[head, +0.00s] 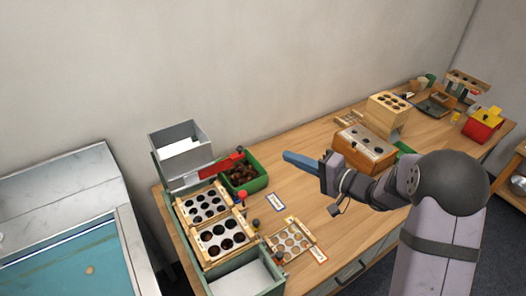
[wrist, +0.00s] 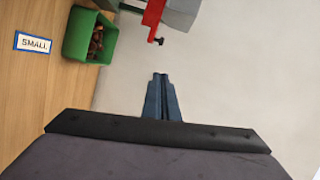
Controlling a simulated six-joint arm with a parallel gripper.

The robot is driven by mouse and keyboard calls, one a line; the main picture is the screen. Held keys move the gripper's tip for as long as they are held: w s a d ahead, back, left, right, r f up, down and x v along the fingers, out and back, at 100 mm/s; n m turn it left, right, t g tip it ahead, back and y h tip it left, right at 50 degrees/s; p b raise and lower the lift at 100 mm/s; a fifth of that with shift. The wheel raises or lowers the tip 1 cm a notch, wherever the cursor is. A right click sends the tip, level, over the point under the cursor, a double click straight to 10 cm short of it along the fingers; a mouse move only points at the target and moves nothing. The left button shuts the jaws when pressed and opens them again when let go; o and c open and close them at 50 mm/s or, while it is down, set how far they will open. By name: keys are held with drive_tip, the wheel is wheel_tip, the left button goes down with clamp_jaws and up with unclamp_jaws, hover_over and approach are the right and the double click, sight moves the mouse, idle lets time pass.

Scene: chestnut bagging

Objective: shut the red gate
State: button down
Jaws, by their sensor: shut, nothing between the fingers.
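The red gate (head: 224,163) is a red bar with a small handle at the front right of the grey hopper (head: 182,137), above the green bin. I cannot tell how far open it is.
A green bin (head: 258,184) with chestnuts stands below the gate. Trays with round holes (head: 228,247) lie in front of the hopper. A "SMALL" label (wrist: 32,44) lies on the wooden table. Wooden boxes (head: 365,148) stand behind my arm. The table between bin and gripper is mostly clear.

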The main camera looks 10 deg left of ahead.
sight(237, 157)
drive_tip(key=s+a+p+x, duration=0.1)
drive_tip(key=s+p+x, duration=0.1)
drive_tip(key=x, duration=1)
drive_tip(key=shift+a+f+p, duration=0.25)
drive_tip(key=shift+a+p, duration=0.2)
drive_tip(key=shift+p, duration=0.45)
drive_tip(key=shift+s, duration=0.1)
drive_tip(key=s+a, duration=0.4)
drive_tip(key=shift+p, duration=0.3)
drive_tip(key=shift+s, duration=0.1)
